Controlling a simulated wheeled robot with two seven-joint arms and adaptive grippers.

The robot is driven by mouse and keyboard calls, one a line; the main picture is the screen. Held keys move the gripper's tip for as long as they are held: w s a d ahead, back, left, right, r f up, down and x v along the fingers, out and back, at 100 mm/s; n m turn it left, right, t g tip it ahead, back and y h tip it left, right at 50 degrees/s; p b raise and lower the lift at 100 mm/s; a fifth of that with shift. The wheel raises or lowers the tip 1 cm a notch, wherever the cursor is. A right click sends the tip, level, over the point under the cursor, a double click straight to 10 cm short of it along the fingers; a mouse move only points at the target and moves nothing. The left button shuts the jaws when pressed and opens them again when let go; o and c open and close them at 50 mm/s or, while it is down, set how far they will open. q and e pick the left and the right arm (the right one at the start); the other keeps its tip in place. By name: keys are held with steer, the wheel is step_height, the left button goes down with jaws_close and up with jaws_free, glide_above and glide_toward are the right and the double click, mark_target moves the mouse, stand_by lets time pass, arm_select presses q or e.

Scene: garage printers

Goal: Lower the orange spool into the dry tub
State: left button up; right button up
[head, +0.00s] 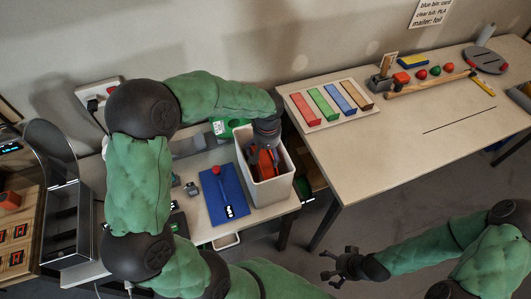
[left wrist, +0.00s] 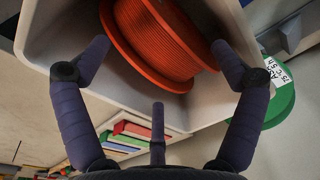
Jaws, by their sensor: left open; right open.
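The orange spool (head: 266,168) is inside the white dry tub (head: 272,194), below the rim. In the left wrist view the orange spool (left wrist: 165,38) leans at a tilt between the tub's walls (left wrist: 70,38). Whether it rests on the tub floor is hidden. My left gripper (head: 264,148) reaches down into the tub's mouth from above. Its fingers are spread open with the spool just beyond them, and nothing is gripped. My right gripper (head: 340,266) is open and empty, low over the floor at the lower right.
A green spool (head: 224,127) with a label lies just behind the tub. A blue mat (head: 226,193) with a red-topped tool lies left of it. A rack of coloured bars (head: 332,105) stands on the right table. A gap separates the two tables.

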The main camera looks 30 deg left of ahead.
arm_select(q)
step_height(320, 180, up, 18)
steer(key=p, duration=0.6)
steer(key=shift+s+d+r, duration=0.15)
steer(key=shift+s+d, duration=0.1)
steer(key=shift+d, duration=0.05)
stand_by(0.7)
stand_by(0.5)
